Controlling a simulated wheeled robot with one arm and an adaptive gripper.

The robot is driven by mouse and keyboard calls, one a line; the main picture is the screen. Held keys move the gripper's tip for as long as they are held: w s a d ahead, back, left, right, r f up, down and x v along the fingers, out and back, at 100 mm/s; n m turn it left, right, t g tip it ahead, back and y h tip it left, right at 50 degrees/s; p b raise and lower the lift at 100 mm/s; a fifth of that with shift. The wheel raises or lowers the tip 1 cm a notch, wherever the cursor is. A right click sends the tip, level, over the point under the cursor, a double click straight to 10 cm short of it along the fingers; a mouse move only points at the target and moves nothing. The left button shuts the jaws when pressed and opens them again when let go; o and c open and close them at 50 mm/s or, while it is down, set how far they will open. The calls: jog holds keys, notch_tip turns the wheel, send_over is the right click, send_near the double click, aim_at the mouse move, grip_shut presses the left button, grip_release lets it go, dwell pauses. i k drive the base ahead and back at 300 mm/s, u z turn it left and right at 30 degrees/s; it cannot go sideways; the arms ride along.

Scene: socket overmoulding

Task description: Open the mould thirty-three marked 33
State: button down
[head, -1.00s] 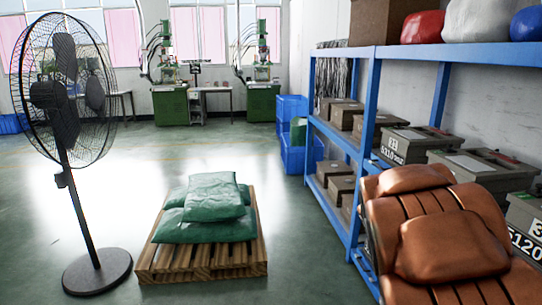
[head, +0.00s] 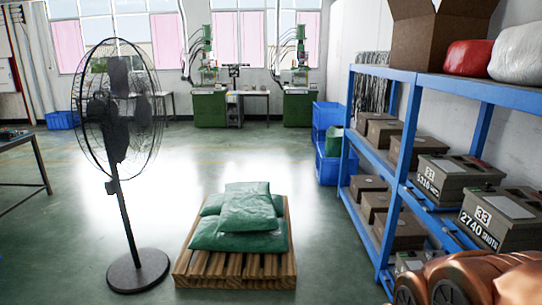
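A grey-brown mould box marked 33 and 2740 (head: 500,218) sits on the middle level of the blue shelf (head: 407,84) at the right. Its top looks closed, with a pale plate and dark fittings on it. Behind it on the same level is a similar box (head: 458,174) reading 5310; its upper number also looks like 33 but is small. My gripper is not in view, so its state does not show.
Several brown boxes (head: 384,135) fill the farther shelf. A fan (head: 119,190) and a pallet (head: 213,270) with green sacks (head: 245,208) stand ahead. Floor between pallet and shelf is clear.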

aim_at(507, 219)
jog(key=z, duration=0.7)
jog(key=i, duration=0.4)
jog(key=u, duration=1.15)
